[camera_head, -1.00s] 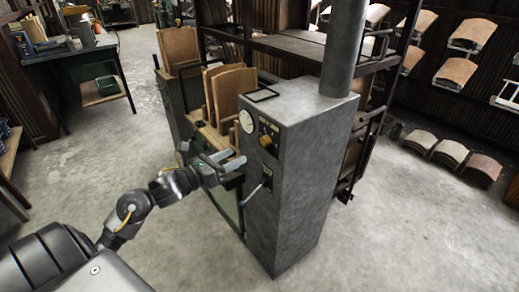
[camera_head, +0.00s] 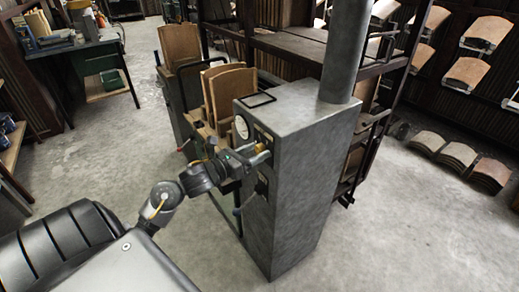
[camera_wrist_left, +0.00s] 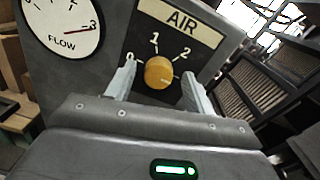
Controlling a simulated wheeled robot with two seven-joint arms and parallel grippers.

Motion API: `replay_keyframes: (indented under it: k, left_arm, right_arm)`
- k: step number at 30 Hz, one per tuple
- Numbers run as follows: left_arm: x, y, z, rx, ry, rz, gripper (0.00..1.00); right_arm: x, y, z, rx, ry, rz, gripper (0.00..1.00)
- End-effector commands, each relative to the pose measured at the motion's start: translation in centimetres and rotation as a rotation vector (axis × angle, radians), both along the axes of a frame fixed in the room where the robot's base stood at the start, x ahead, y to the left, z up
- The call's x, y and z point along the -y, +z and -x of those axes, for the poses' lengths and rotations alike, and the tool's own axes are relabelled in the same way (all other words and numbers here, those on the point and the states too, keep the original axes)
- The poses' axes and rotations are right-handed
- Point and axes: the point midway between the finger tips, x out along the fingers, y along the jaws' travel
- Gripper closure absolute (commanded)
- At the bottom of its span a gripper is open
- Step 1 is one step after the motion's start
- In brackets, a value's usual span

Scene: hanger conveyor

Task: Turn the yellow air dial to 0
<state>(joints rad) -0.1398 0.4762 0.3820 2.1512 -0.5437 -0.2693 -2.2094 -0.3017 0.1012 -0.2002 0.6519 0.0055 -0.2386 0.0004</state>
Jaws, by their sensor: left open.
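The yellow air dial (camera_wrist_left: 159,72) sits on a black panel (camera_wrist_left: 207,58) under an AIR label (camera_wrist_left: 182,21), with 0 at its left, 1 above and 2 at upper right. A pale mark on the dial points to the right and slightly down, away from the 0. My left gripper (camera_wrist_left: 159,76) is open, with one finger on each side of the dial; I cannot tell whether they touch it. In the head view my left gripper (camera_head: 258,158) is at the front of the grey cabinet (camera_head: 300,185) and largely covers the panel. My right gripper is out of view.
A round FLOW gauge (camera_wrist_left: 62,22) with a red needle is left of the panel. A pipe (camera_head: 343,50) rises from the cabinet top. Curved wooden boards (camera_head: 228,90) stand behind it.

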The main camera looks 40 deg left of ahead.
Motion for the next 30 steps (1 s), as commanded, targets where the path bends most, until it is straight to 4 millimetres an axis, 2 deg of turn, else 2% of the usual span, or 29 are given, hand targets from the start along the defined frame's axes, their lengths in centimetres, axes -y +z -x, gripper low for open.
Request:
replay_keyframes:
  k: [6, 16, 23, 30]
  left_arm:
    - [-0.32, -0.02, 0.28, 0.0, 0.006, 0.0, 0.48]
    - [-0.24, -0.01, 0.19, 0.0, 0.005, 0.001, 0.91]
    - [-0.2, 0.02, 0.1, -0.005, 0.003, 0.018, 0.91]
    - [-0.21, 0.1, 0.09, -0.037, 0.003, 0.121, 0.91]
  right_arm:
    - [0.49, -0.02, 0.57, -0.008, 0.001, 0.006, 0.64]
    - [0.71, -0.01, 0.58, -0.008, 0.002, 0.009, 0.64]
    - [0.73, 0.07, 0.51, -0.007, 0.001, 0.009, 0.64]
    - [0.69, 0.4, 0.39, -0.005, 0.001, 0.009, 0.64]
